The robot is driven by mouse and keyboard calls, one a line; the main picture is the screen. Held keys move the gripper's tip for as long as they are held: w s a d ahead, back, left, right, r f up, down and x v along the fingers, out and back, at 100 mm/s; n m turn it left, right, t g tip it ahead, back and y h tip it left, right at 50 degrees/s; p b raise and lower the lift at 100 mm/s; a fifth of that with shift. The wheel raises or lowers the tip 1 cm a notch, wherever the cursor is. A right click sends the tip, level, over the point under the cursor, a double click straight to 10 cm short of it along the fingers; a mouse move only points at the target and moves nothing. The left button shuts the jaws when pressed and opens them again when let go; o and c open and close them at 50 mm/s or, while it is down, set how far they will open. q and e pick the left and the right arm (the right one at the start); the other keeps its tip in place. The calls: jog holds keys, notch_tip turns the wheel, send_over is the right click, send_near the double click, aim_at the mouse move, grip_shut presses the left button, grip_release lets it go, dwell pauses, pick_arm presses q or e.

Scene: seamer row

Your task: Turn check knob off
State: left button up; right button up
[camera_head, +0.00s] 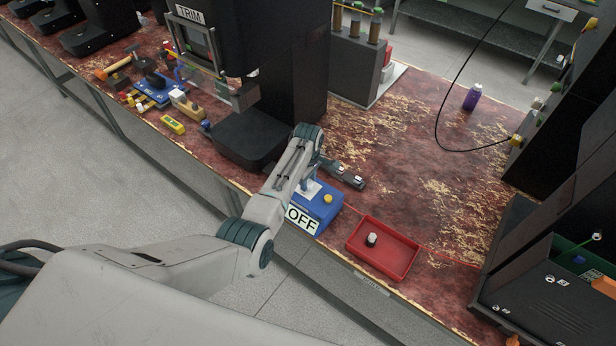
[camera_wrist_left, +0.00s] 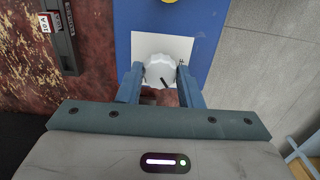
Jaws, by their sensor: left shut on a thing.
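The blue control box (camera_head: 322,212) stands at the table's front edge, with an "OFF" sign (camera_head: 301,219) on its front and a yellow button (camera_head: 328,198) on top. In the left wrist view the white round knob (camera_wrist_left: 160,69) sits on a white plate (camera_wrist_left: 145,43) on the blue box. A dark mark on the knob points toward the bottom of that view, slightly right. My left gripper (camera_wrist_left: 160,86) is shut on the knob, one finger on each side. In the head view my arm hides the knob. My right gripper is not in view.
A red tray (camera_head: 383,253) with a small dark and white item stands right of the box. A dark labelled strip (camera_head: 345,175) lies behind it. The black "TRIM" machine (camera_head: 250,140) stands behind to the left. A purple bottle (camera_head: 472,97) stands farther back.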

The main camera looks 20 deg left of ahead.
pick_arm(q)
jog(key=n, duration=0.3)
jog(key=shift+r+p, duration=0.1)
jog(key=shift+p, duration=0.3)
jog(key=n, duration=0.2)
jog(key=shift+n+p, duration=0.3)
jog(key=n, duration=0.5)
jog(key=shift+n, duration=0.3)
jog(key=o, duration=1)
jog(key=shift+c, duration=0.2)
